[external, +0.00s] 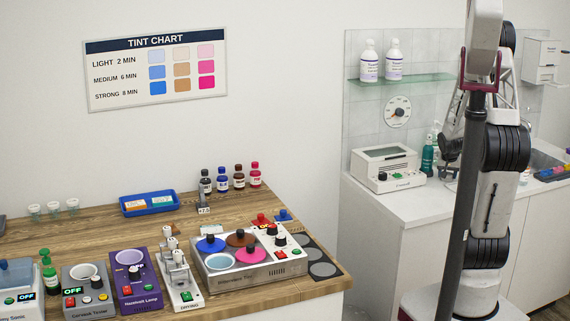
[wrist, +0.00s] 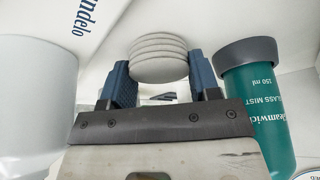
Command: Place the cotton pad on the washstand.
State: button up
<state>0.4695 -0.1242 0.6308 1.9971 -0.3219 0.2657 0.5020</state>
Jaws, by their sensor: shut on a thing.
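In the wrist view, my gripper (wrist: 162,80) has its two blue fingers on either side of a pale, round thing with stacked ridges, which looks like the cotton pad (wrist: 158,58). The fingers are shut on it. In the external view, my arm stands at the right and hides my gripper and the pad; I cannot make them out there. The white counter with a dark sink at far right looks like the washstand (external: 400,206). I cannot tell whether the pad touches any surface.
A teal glass-mist bottle (wrist: 258,110) stands close right of my gripper; a large pale rounded thing (wrist: 35,100) is close left. The counter bears a white device (external: 386,168) and bottles near my arm. A glass shelf (external: 400,79) hangs above. A wooden table (external: 110,225) with devices stands left.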

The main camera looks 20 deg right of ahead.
jog(key=shift+f, duration=0.1)
jog(key=o, duration=1)
jog(key=shift+c, duration=0.2)
jog(key=v, duration=1.2)
jog(key=shift+a, duration=0.1)
